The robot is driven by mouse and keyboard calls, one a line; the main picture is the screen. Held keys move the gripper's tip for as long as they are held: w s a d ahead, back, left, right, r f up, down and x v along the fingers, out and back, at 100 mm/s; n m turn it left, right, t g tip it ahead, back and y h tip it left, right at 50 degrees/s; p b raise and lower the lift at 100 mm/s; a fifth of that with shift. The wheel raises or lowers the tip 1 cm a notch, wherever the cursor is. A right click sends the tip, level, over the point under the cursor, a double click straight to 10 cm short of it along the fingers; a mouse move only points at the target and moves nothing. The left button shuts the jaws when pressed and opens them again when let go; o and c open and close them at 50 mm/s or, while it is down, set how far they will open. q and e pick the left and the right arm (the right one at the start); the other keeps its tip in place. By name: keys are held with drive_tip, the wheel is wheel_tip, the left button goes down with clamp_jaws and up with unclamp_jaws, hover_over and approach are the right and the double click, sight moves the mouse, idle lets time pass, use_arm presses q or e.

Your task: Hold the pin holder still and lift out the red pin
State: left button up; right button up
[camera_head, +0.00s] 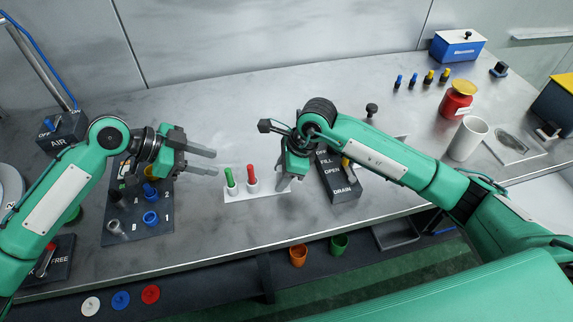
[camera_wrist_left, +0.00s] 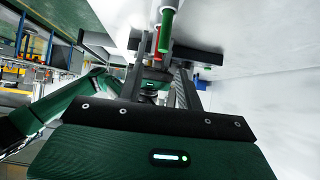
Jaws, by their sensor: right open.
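The white pin holder (camera_head: 266,194) stands on the grey bench with a green pin (camera_head: 229,177) in its left socket and a red pin (camera_head: 251,172) in its right socket. Both pins are upright. My left gripper (camera_head: 215,162) is open and empty, to the left of the green pin and apart from it. In the left wrist view the red pin (camera_wrist_left: 156,42) and green pin (camera_wrist_left: 167,28) show beyond its spread fingers. My right gripper (camera_head: 285,185) is open and points down at the holder's right end, partly hiding it; I cannot tell whether it touches.
The bench front edge runs below the holder. The bench behind the holder is clear.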

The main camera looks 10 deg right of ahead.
drive_tip(key=shift+f, duration=0.1)
clamp_jaws()
use_arm(q)
drive_tip(key=shift+o, duration=0.2)
